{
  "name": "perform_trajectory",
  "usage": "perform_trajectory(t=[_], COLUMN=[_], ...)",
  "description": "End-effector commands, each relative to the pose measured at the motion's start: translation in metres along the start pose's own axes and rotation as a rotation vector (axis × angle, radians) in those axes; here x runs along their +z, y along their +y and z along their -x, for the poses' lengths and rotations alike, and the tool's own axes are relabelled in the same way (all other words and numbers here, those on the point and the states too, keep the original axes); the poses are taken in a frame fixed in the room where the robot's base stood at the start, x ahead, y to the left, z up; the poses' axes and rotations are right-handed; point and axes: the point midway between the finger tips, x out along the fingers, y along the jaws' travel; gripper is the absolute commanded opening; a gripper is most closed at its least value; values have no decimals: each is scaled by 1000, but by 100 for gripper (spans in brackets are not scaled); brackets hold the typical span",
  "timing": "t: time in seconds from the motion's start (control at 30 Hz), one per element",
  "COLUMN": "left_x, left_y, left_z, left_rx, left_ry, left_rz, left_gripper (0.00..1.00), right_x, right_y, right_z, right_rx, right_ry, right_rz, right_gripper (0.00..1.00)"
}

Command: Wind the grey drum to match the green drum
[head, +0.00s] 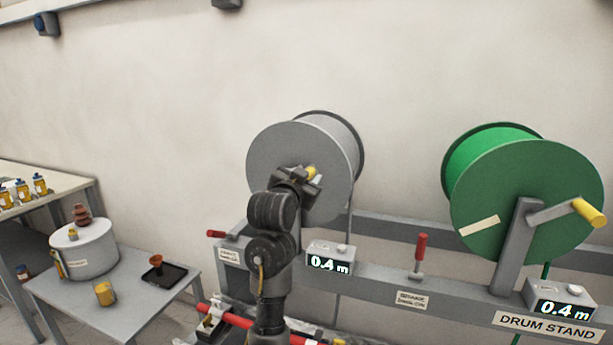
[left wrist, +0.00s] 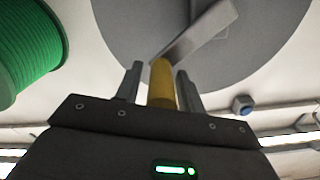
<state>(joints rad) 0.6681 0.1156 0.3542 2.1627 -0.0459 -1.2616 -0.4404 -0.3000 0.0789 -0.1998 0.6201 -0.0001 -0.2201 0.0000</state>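The grey drum (head: 285,152) stands on the left of the stand, partly hidden by my left arm; the display (head: 330,262) below it reads 0.4 m. Its yellow crank handle (head: 311,173) lies between the fingers of my left gripper (head: 314,182). In the left wrist view the handle (left wrist: 161,85) sits between both fingertips, with narrow gaps seeming to show beside it, so the grip is unclear. The green drum (head: 520,195) is on the right, with a yellow-handled crank (head: 588,213); its display (head: 562,308) also reads 0.4 m. My right gripper is out of view.
A red-handled lever (head: 421,247) rises from the drum stand (head: 380,286) between the drums. A smaller red handle (head: 216,234) juts out at its left end. A low grey table (head: 135,305) at left holds a white pot (head: 85,250), a yellow cup (head: 105,293) and a dark tray (head: 178,277).

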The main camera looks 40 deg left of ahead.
Motion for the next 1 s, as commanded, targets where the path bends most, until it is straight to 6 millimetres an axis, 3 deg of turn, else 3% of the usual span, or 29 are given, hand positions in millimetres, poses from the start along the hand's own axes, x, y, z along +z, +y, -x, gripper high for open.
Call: perform_trajectory(t=[0.43,0.57,0.8,1.0], left_x=[0,2,2,3], left_y=[-1,0,0,1], left_z=[9,31,86,99], left_rx=[-3,-5,-4,-3], left_ry=[3,5,7,7], left_rz=[-1,-2,0,-1], left_gripper=[46,46,46,46], right_x=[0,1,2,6], right_y=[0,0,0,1], right_z=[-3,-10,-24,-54], right_rx=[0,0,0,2], right_ry=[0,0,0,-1], right_rz=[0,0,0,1], right_gripper=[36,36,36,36])
